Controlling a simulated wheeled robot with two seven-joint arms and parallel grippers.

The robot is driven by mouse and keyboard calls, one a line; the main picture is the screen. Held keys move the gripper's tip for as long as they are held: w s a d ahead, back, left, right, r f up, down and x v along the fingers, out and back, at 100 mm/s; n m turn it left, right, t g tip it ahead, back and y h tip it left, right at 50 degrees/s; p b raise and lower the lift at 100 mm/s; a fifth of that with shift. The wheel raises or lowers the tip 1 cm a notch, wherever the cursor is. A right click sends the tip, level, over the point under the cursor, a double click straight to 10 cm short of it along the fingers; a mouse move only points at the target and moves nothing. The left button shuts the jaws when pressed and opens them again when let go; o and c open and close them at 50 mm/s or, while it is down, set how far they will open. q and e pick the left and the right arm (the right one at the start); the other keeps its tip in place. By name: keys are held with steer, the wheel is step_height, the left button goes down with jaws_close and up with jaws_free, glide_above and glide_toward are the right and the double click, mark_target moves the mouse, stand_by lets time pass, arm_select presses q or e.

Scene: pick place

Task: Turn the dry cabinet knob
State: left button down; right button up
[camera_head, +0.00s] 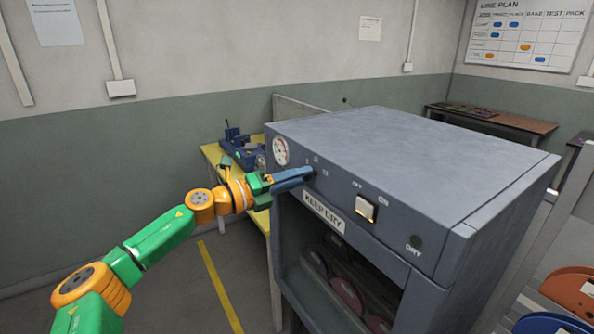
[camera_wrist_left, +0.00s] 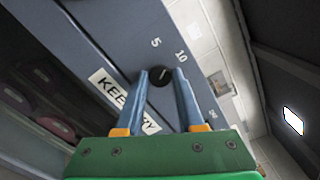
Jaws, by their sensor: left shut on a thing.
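The dry cabinet (camera_head: 400,150) is a blue-grey box with a "KEEP DRY" label on its front. Its black round knob (camera_wrist_left: 158,76) shows in the left wrist view, with a light pointer line and printed numbers such as 5 and 10 beside it. My left gripper (camera_head: 309,173) reaches the front panel from the left, and its blue fingers hide the knob in the head view. In the left wrist view my left gripper (camera_wrist_left: 161,73) has one fingertip on each side of the knob and is shut on it. My right gripper is not in view.
The panel also has a round gauge (camera_head: 280,151), a lit rocker switch (camera_head: 365,209) and a dark round "DRY" indicator (camera_head: 415,242). Below is an open compartment with reels (camera_head: 347,295).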

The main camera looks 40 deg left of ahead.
arm_select(q)
steer(key=shift+a+r+n+p, duration=0.15)
steer(key=shift+n+p, duration=1.55)
steer(key=shift+n, duration=1.1)
steer(key=c, duration=0.8)
jaws_free()
steer(key=shift+o, duration=1.2)
steer(key=shift+w, duration=0.15)
steer(key=shift+f, duration=0.2)
